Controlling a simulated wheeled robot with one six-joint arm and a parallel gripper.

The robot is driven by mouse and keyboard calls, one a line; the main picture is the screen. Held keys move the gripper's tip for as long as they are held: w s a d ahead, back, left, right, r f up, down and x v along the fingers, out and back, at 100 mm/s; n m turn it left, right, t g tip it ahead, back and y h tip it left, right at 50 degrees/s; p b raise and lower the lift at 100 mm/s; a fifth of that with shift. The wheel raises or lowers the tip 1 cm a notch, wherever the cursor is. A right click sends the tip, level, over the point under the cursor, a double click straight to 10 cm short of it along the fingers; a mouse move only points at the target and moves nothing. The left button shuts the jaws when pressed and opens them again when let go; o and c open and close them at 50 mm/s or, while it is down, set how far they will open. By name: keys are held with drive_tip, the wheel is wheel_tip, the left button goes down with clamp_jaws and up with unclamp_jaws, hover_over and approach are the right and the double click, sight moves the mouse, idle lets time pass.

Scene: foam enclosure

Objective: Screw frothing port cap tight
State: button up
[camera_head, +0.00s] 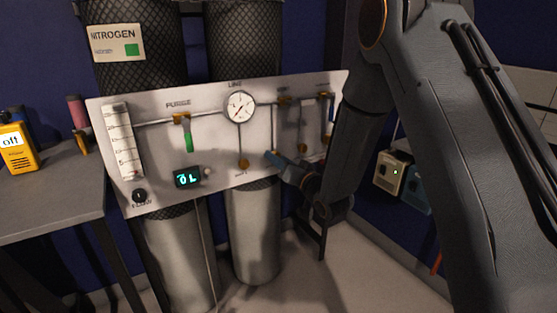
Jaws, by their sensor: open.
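No frothing port cap can be made out. A white gas panel (222,130) stands before me with a round gauge (240,107), lettering that reads PURGE and LINE, and brass fittings along its pipes. My arm reaches down from the upper right, across the panel's right edge. My gripper (321,236) is the dark part at the arm's lower end, open, small and in shadow, at the panel's lower right. It appears clear of the panel, with nothing visible in it. A blue-grey piece (286,168) by the wrist overlaps the panel; I cannot tell what it is.
Tall cylinders (253,235) stand behind the panel, one labelled NITROGEN (116,43). A grey table (48,190) at left holds a yellow meter (17,145). A pale box with a green light (391,174) is at right, partly behind my arm. Floor shows at lower centre.

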drive_tip(key=v, duration=0.7)
drive_tip(key=shift+d+p, duration=0.15)
drive_tip(key=shift+p, duration=0.3)
drive_tip(key=s+d+r+n+g+h, duration=0.1)
drive_tip(key=s+d+r+g+h, duration=0.3)
drive_tip(key=s, duration=0.9)
drive_tip(key=s+d+f+n+g+h+p, duration=0.15)
drive_tip(key=s+g, duration=0.45)
drive_tip(key=s, duration=0.7)
drive_tip(key=s+d+r+n+g+h, duration=0.1)
drive_tip(key=s+d+r+g+h, duration=0.3)
drive_tip(key=s, duration=0.9)
drive_tip(key=d+r+m+g+p, duration=0.1)
drive_tip(key=d+r+m+p, duration=0.3)
drive_tip(key=d+r+p, duration=0.5)
wheel_tip(320, 180, up, 2)
drive_tip(key=p, duration=1.1)
drive_tip(key=shift+d+r, duration=0.2)
drive_tip(key=shift+d, duration=0.05)
